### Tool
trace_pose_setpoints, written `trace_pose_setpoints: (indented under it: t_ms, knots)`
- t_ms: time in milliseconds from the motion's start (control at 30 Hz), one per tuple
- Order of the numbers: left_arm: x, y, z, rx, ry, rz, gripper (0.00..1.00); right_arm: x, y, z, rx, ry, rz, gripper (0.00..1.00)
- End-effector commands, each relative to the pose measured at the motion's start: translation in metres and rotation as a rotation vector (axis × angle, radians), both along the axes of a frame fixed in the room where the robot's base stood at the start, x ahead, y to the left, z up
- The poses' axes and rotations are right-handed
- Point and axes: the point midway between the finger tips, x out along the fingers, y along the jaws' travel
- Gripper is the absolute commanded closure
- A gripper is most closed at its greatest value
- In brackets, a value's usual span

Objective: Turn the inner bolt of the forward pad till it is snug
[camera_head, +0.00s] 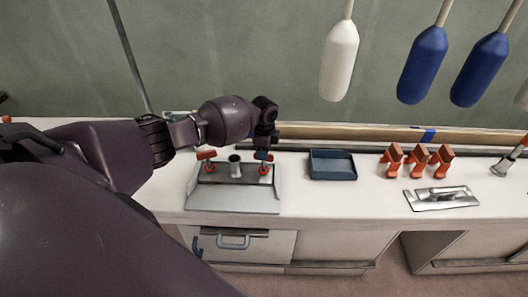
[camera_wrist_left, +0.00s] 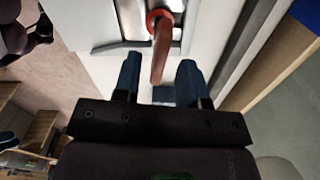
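A grey metal pad (camera_head: 232,198) lies on the white bench, with a dark raised bar, a short grey post (camera_head: 235,166) and two red-handled bolts. The left bolt (camera_head: 208,163) stands clear of my arm. The right bolt (camera_head: 264,169) is right below my left gripper (camera_head: 265,153). In the left wrist view, my left gripper (camera_wrist_left: 158,84) has its two blue fingers apart. The red bolt handle (camera_wrist_left: 161,45) reaches between the fingertips, with a gap showing on each side. Which bolt is the inner one cannot be told for sure. My right gripper is not in view.
A blue tray (camera_head: 332,174), several orange clamps (camera_head: 418,160) and a metal plate with a handle (camera_head: 441,201) are to the right on the bench. A wooden rail (camera_head: 355,133) runs behind. White (camera_head: 339,60) and blue (camera_head: 422,65) fenders hang above.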

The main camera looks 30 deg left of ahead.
Motion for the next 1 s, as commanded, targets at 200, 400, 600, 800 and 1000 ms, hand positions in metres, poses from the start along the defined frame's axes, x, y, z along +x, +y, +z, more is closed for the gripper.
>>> trace_pose_setpoints:
  t_ms: [200, 400, 600, 800, 1000]
  knots:
    - [0.001, 0.000, 0.041, 0.001, -0.005, -0.002, 0.62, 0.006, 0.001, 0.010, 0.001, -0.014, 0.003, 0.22]
    - [0.001, 0.000, 0.074, 0.001, -0.004, -0.001, 0.62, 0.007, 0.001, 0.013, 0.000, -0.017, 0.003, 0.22]
    - [0.001, 0.001, 0.092, 0.000, -0.003, 0.001, 0.62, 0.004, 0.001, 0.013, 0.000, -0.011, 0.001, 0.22]
    - [0.001, 0.000, 0.096, 0.000, -0.003, 0.001, 0.62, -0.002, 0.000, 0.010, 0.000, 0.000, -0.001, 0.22]
    - [0.001, 0.000, 0.095, 0.000, -0.003, 0.001, 0.62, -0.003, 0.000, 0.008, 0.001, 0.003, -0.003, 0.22]
